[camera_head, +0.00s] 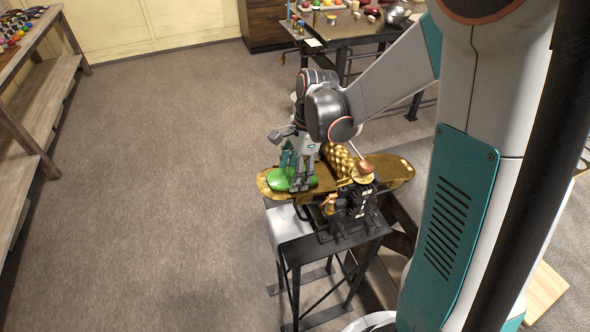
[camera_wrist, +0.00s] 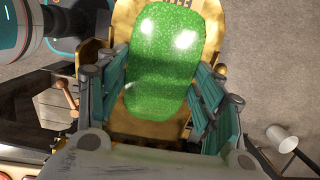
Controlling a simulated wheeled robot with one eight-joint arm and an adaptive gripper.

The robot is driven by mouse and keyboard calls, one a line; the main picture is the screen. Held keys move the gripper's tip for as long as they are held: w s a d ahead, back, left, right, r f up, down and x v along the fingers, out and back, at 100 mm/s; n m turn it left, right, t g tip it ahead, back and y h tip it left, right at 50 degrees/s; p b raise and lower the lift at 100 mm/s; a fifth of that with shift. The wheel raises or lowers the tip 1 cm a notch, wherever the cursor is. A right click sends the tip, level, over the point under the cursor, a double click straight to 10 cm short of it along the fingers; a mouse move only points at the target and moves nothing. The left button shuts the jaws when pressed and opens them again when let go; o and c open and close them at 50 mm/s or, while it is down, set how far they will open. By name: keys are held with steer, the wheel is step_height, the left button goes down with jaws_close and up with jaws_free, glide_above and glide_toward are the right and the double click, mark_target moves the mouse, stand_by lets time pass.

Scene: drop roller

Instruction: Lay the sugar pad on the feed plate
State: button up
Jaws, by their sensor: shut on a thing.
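The sugar pad (camera_head: 284,180) is a glossy, sparkling green slab with rounded ends. It also shows in the wrist view (camera_wrist: 165,62). My gripper (camera_head: 296,181) points down with its teal fingers on both sides of the pad, shut on it. The brass feed plate (camera_head: 264,186) lies under the pad at the left end of the roller machine. In the wrist view the plate (camera_wrist: 124,117) shows around and below the pad. Whether the pad touches the plate is hard to tell.
The studded brass roller (camera_head: 339,159) stands right of my gripper, with a dark crank frame (camera_head: 350,212) in front. A black stand (camera_head: 294,275) carries the machine. A white cup-like object (camera_wrist: 282,138) shows in the wrist view. Floor at left is clear.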

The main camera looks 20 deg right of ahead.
steer(key=o, duration=1.3)
steer(key=shift+r, duration=0.1)
steer(key=v, duration=1.2)
steer(key=s+f+n+t+b, duration=0.2)
steer(key=s+n+b, duration=0.1)
steer(key=s+n, duration=0.2)
steer(key=s+a+f+n+t+h+b, duration=0.1)
steer(key=s+f+n+t+b, duration=0.1)
steer(key=n, duration=0.5)
steer(key=s+a+f+n+t+h+b, duration=0.1)
steer(key=s+f+n+t+b, duration=0.2)
steer(key=s+n+b, duration=0.2)
steer(key=shift+s+f+n+b, duration=0.15)
steer(key=shift+s+n+b, duration=0.1)
steer(key=shift+s, duration=0.5)
steer(key=shift+s+f+n+b, duration=0.15)
steer(key=shift+s+n, duration=0.1)
steer(key=shift+s, duration=0.5)
